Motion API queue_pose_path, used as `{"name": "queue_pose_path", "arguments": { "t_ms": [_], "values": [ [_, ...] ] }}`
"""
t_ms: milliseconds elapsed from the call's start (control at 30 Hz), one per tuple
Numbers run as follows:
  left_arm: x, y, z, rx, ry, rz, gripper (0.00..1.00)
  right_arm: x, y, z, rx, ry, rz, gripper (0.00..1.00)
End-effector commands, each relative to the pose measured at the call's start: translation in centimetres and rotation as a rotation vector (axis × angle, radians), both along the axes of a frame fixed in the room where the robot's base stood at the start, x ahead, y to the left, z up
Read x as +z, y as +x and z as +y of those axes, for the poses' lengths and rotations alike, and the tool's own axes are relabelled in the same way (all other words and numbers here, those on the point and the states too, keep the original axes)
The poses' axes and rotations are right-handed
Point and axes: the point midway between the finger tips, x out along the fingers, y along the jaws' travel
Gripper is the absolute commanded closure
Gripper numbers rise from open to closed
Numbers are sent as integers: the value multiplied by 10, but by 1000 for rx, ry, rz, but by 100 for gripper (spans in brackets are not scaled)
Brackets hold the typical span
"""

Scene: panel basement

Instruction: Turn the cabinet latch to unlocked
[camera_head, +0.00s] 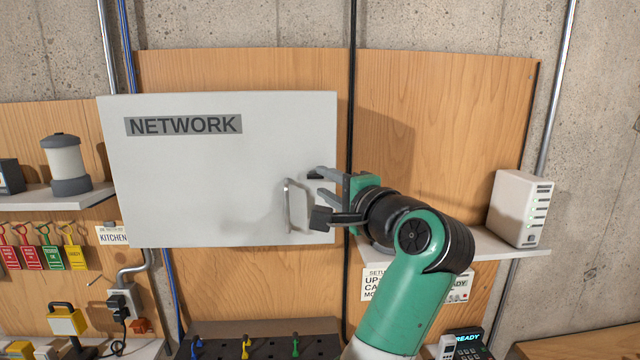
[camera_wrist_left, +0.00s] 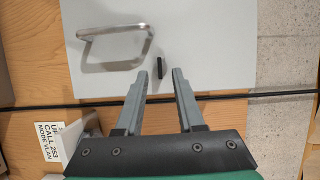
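The white cabinet door (camera_head: 210,170) labelled NETWORK hangs on the wooden panel, closed. Its metal bar handle (camera_head: 296,206) is near the right edge and also shows in the left wrist view (camera_wrist_left: 112,46). A small dark upright bar, which looks like the latch (camera_wrist_left: 159,67), sits on the door beside the handle. In the head view a dark bit (camera_head: 314,175) by the fingertips may be this latch. My left gripper (camera_head: 318,184) points at the door's right edge, fingers open. In the wrist view the latch appears between the fingertips (camera_wrist_left: 160,74); contact cannot be told. My right gripper is not visible.
A black cable (camera_head: 352,60) runs vertically just right of the door. A shelf with a white box (camera_head: 520,208) is at the right. A left shelf holds a lantern-like canister (camera_head: 66,165), with coloured tags (camera_head: 50,250) hanging below. A dark rack (camera_head: 262,346) lies beneath the cabinet.

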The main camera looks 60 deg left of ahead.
Motion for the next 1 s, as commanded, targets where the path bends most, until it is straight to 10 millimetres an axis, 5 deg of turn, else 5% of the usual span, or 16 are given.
{"name": "queue_pose_path", "arguments": {
  "t_ms": [200,400,1000],
  "values": [
    [-2,2,-54,-6,0,-1,62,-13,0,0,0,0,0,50],
    [0,2,-82,-3,0,-1,62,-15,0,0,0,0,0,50],
    [0,1,-85,-1,-1,-1,62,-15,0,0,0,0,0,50]
  ]
}}
